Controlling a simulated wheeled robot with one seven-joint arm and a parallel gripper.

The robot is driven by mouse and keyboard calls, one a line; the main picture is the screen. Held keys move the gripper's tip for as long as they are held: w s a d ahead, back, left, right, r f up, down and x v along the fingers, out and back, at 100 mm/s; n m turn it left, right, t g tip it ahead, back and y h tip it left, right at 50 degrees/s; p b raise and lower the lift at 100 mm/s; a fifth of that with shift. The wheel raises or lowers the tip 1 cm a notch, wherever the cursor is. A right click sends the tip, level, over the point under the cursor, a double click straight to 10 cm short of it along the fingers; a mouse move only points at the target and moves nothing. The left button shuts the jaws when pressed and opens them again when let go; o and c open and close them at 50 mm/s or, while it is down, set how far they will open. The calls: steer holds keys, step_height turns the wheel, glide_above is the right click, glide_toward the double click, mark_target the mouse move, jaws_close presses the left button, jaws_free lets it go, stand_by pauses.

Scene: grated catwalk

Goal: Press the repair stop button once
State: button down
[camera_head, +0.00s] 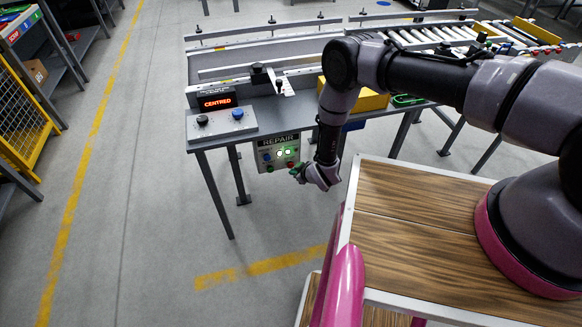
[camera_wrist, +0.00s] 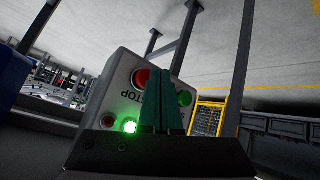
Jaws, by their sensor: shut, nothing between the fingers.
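The repair box (camera_head: 278,153) hangs under the front edge of the grey table, with a REPAIR sign (camera_head: 278,140) on top and lit lamps on its face. In the wrist view the box face appears turned over. It shows a red button (camera_wrist: 140,77) with partly hidden STOP lettering beside it, a green button (camera_wrist: 184,98), a lit green lamp (camera_wrist: 130,126) and a dim reddish lamp (camera_wrist: 109,120). My gripper (camera_head: 294,171) is at the box's lower right. Its teal fingers (camera_wrist: 166,70) are shut and empty, pointing between the red and green buttons. Contact cannot be told.
On the table above stand a display reading CENTRED (camera_head: 217,102) and a panel with black and blue buttons (camera_head: 222,123). A yellow bin (camera_head: 370,101) and a roller conveyor (camera_head: 425,37) are behind. Table legs flank the box.

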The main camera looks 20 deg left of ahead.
steer(key=shift+w+a, duration=0.15)
steer(key=shift+w, duration=0.1)
steer(key=shift+w+a, duration=0.45)
steer(key=shift+w, duration=0.25)
stand_by(1.0)
stand_by(0.3)
steer(key=shift+s+d, duration=0.35)
steer(key=shift+s, duration=0.2)
steer(key=shift+s+d, duration=0.3)
steer(key=shift+s, duration=0.2)
steer(key=shift+s+d, duration=0.45)
steer(key=shift+s, duration=0.25)
steer(key=shift+s+d, duration=0.45)
steer(key=shift+s, duration=0.3)
steer(key=shift+s+d, duration=0.45)
steer(key=shift+s, duration=0.25)
